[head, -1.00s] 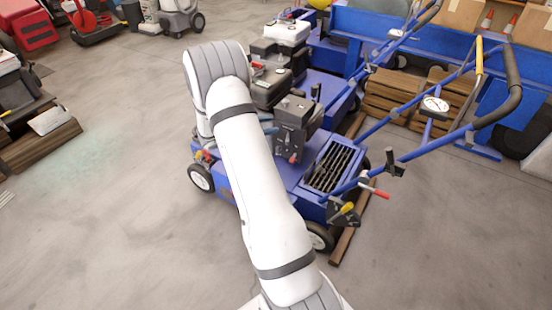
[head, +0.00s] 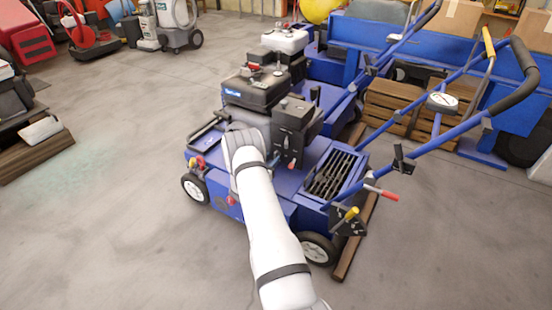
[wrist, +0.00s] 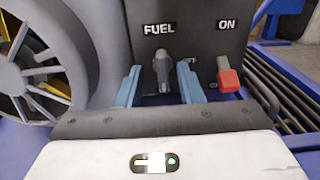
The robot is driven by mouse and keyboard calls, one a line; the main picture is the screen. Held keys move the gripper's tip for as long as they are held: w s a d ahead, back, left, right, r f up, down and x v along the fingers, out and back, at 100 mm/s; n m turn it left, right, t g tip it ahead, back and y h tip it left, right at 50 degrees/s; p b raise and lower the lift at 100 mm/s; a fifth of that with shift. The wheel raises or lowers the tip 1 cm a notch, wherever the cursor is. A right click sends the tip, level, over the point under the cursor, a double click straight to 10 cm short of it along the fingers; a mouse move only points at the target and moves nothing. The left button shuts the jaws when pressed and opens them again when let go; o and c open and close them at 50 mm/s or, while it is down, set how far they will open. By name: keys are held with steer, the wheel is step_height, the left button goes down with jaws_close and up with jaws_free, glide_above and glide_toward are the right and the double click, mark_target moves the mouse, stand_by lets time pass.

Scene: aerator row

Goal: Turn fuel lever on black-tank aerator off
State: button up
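The black-tank aerator is the blue machine (head: 300,205) in the middle of the head view, with a black tank (head: 257,88) on its engine. In the wrist view, a dark grey fuel lever (wrist: 163,72) hangs below the FUEL label on a dark panel (wrist: 190,45). It points roughly downward. My gripper (wrist: 159,70) is open, one blue finger on each side of the lever, with a visible gap on both sides. I cannot tell how deep the lever sits between the fingers. In the head view my arm hides the gripper and the lever.
A red-tipped switch (wrist: 228,79) under an ON label is close to the right finger. A fan-like wheel (wrist: 45,65) is at left. A white-tank aerator (head: 285,40) stands behind. Blue handlebars (head: 440,125) reach right.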

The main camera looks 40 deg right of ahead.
mark_target(277, 155)
steer(key=shift+x, duration=1.2)
